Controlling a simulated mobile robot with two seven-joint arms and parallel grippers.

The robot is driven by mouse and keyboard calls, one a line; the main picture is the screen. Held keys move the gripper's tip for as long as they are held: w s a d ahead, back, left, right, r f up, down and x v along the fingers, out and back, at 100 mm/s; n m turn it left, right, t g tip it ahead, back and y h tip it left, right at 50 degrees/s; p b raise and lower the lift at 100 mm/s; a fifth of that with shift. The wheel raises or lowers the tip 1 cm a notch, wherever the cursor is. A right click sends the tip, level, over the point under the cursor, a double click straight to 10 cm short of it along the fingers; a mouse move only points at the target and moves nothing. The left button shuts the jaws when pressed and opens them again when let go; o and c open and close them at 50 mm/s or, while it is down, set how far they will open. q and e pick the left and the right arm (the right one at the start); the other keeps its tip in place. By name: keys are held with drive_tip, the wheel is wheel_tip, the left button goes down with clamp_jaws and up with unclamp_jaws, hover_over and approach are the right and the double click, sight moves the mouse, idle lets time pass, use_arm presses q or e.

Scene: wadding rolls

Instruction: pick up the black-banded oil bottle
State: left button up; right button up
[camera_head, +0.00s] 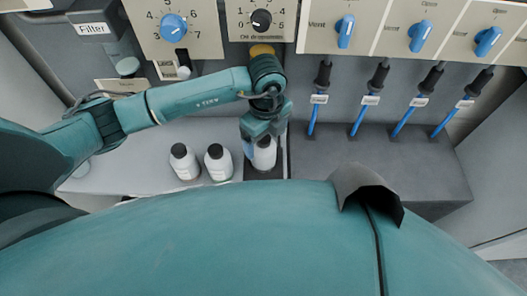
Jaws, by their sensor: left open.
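Two white bottles with black caps, a left one (184,163) and a middle one (217,163), stand upright side by side on the pale ledge. A third white bottle (264,158) stands to their right, its top partly hidden by my left gripper (264,146). My left gripper points down over this third bottle with its jaws open, fingers at the bottle's sides. I cannot tell whether the fingers touch it. A black band cannot be made out clearly on any bottle. My right gripper is not in view.
A panel with a blue knob (173,27), a black knob (261,20) and several blue valve handles (345,31) rises behind. Several blue hoses (361,114) run down at the right to a dark grey block (420,165). A "Filter" label (92,29) is at upper left.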

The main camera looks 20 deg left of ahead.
use_arm(q)
drive_tip(key=shift+a+f, duration=0.15)
drive_tip(key=shift+f, duration=0.8)
drive_tip(key=shift+a+f, duration=0.15)
drive_tip(key=shift+f, duration=0.8)
drive_tip(key=shift+c, duration=0.5)
drive_tip(key=c, duration=1.1)
drive_tip(key=shift+r, duration=0.1)
